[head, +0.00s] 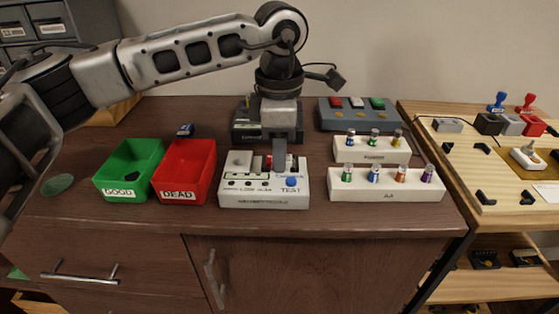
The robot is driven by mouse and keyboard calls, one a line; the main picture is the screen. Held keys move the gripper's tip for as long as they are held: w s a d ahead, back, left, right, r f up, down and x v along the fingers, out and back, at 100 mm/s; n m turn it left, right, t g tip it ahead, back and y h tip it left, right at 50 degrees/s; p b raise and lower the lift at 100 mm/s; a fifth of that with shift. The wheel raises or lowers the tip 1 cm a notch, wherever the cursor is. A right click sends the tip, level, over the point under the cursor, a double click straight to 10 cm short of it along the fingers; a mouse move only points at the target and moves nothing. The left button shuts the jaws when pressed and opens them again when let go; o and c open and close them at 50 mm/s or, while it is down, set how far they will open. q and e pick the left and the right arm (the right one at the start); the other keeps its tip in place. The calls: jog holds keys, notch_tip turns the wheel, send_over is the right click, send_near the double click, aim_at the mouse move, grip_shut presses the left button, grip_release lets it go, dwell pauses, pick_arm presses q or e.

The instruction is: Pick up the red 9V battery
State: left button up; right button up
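The white battery tester (264,203), with a blue TEST button (291,182), stands in the middle of the dark cabinet top. A small red object (268,162), perhaps the red 9V battery, shows at the tester's back, mostly hidden by my gripper. My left gripper (280,160) points straight down over the back of the tester, in front of the red object. Its fingers overlap in this view, so I cannot tell whether they are open or shut, or touching the red object. My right gripper is not in view.
A green GOOD bin (120,193) and a red DEAD bin (182,196) stand left of the tester. Two white battery racks (386,188) stand right. A grey button box (357,121) is behind them. A small blue object (185,129) lies behind the bins. A wooden bench (455,160) adjoins at right.

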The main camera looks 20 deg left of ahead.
pick_arm(q)
jog(key=shift+f, duration=0.3)
jog(key=c, duration=0.7)
jog(key=shift+r, duration=0.6)
jog(key=s+d+r, duration=0.1)
jog(key=r, duration=0.1)
jog(key=s+r, duration=0.1)
jog(key=r, duration=0.1)
jog(key=s+d+r, duration=0.1)
jog(key=r, duration=0.1)
jog(key=shift+d+r, duration=0.35)
jog(key=shift+r, duration=0.05)
jog(key=shift+s+d+r+p, duration=0.45)
jog(key=shift+s+d+r, duration=0.7)
jog(key=shift+r, duration=0.35)
jog(key=shift+s+d+r+p, duration=0.45)
jog(key=shift+s+d+r, duration=0.55)
jog(key=shift+s+r, duration=0.5)
jog(key=shift+s+d+r+p, duration=0.45)
jog(key=shift+s+d+r, duration=0.65)
jog(key=shift+r, duration=0.45)
